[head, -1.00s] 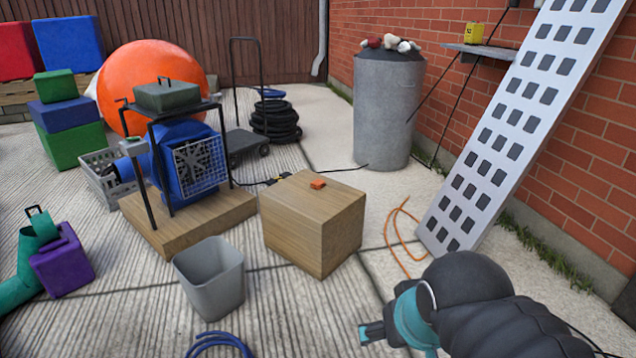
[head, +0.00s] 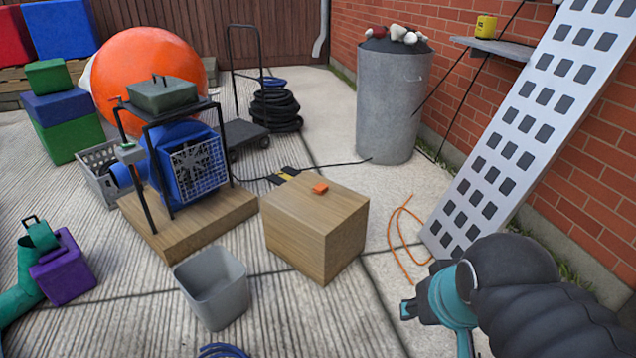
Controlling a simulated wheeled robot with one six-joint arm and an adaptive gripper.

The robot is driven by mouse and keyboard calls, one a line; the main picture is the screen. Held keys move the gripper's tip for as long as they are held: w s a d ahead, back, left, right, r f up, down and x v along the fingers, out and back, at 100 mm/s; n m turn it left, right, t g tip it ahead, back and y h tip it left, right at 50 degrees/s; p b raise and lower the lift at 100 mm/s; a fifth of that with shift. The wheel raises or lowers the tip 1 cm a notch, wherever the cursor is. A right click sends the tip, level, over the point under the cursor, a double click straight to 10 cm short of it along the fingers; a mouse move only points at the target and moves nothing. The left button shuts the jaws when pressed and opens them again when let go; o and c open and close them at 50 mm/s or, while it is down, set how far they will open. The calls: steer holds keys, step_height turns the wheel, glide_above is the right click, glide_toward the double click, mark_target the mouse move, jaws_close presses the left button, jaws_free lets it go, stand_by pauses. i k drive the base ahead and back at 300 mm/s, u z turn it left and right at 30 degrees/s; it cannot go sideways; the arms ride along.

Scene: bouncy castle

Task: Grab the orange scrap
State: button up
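My gripper (head: 405,308) is at the lower right, to the right of the block and nearer to me, well apart from the scrap. Its fingers are partly hidden by my arm and small in view, so I cannot tell whether they are open or shut. No object shows at the fingertips.
A grey bin (head: 213,289) stands in front of the block at left. A blue blower (head: 187,160) under a black stand sits on a wooden platform (head: 170,240). A perforated ramp (head: 520,120) leans on the brick wall. An orange cord (head: 398,235) lies right of the block.

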mark_target(321, 188)
steer(key=z, duration=0.05)
steer(key=i, duration=1.9)
steer(key=u, duration=1.9)
